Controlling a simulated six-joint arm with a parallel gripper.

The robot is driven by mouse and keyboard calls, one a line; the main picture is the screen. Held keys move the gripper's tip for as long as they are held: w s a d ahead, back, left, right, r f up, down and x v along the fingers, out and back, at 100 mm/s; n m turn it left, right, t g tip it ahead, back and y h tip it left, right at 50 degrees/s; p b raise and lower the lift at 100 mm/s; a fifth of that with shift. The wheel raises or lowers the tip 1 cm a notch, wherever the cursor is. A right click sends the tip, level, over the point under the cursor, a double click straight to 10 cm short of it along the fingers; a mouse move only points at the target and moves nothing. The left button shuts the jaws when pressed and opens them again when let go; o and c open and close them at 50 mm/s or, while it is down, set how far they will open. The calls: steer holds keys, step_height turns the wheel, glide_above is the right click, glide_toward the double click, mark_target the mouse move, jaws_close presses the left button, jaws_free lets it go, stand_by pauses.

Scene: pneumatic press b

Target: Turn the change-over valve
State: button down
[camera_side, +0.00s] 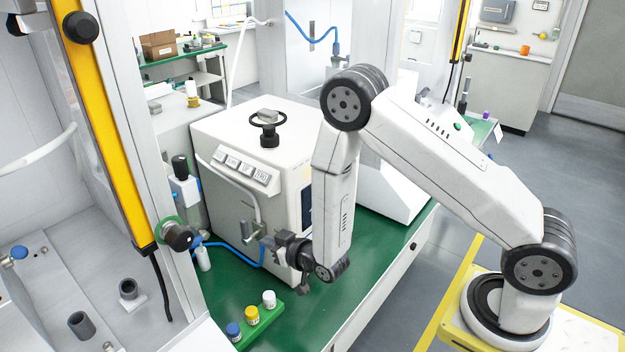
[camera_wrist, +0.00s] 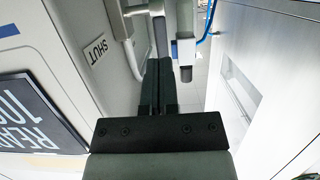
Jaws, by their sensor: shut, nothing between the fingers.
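In the wrist view, the dark fingers (camera_wrist: 158,68) are together and empty. A grey bar (camera_wrist: 160,36) shows just beyond their tips, beside the white pipe (camera_wrist: 130,45).
Three small capped bottles (camera_side: 252,315) stand in a green rack on the green bench (camera_side: 350,290). A black handwheel (camera_side: 268,124) tops the cabinet. A blue hose (camera_side: 232,245) runs near the valve. The press frame with a yellow bar (camera_side: 110,130) stands at left.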

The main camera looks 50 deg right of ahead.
steer(key=v, duration=0.7)
steer(key=shift+s, duration=0.2)
stand_by(0.6)
steer(key=shift+w+r, duration=0.15)
steer(key=s+d+r+g, duration=0.4)
steer(key=s+r+g, duration=0.5)
steer(key=s+g, duration=0.3)
stand_by(0.9)
steer(key=shift+s, duration=0.1)
stand_by(0.9)
